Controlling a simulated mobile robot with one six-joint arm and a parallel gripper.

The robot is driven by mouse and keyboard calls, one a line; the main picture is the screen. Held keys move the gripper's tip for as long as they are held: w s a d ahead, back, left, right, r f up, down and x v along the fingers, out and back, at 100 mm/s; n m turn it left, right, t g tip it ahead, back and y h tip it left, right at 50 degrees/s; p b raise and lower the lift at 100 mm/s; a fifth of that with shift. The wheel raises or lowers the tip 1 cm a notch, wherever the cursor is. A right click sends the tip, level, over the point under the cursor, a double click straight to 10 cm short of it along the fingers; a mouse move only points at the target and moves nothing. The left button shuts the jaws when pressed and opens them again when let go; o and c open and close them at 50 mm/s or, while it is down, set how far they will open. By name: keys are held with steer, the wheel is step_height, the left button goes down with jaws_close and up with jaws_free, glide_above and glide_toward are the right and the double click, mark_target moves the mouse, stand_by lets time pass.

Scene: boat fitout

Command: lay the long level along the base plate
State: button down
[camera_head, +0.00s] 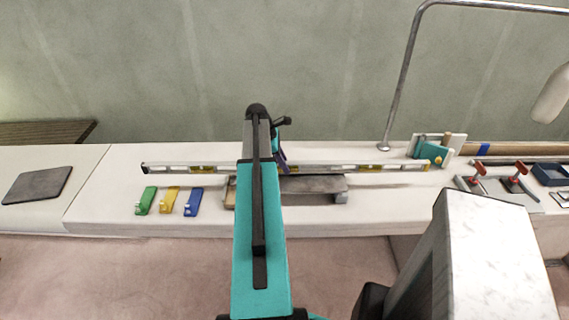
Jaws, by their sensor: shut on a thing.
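The long level (210,168), a pale bar with yellow vials and dark ends, runs left to right across the white bench. My gripper (282,162) is shut on it near its middle; my arm hides part of the grip. A thin shadow on the bench in front of the level suggests it is held a little above the top. A flat grey plate (312,185), seemingly the base plate, lies in front of the level and roughly parallel to it. Its middle-left part is hidden by my arm. A grey block (341,197) shows at its right end.
Green (146,200), yellow (169,200) and blue (194,201) small tools lie at the front left. A holder with teal and white items (431,150) stands near the level's right end. Red-handled clamps (516,177) and a blue tray (549,174) lie right. A metal rail (401,85) rises behind.

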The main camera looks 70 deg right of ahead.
stand_by(0.4)
steer(key=c, duration=1.5)
jaws_free()
steer(key=shift+f, duration=0.1)
steer(key=shift+b+v, duration=1.3)
steer(key=shift+v, duration=5.65)
steer(key=shift+s, duration=0.15)
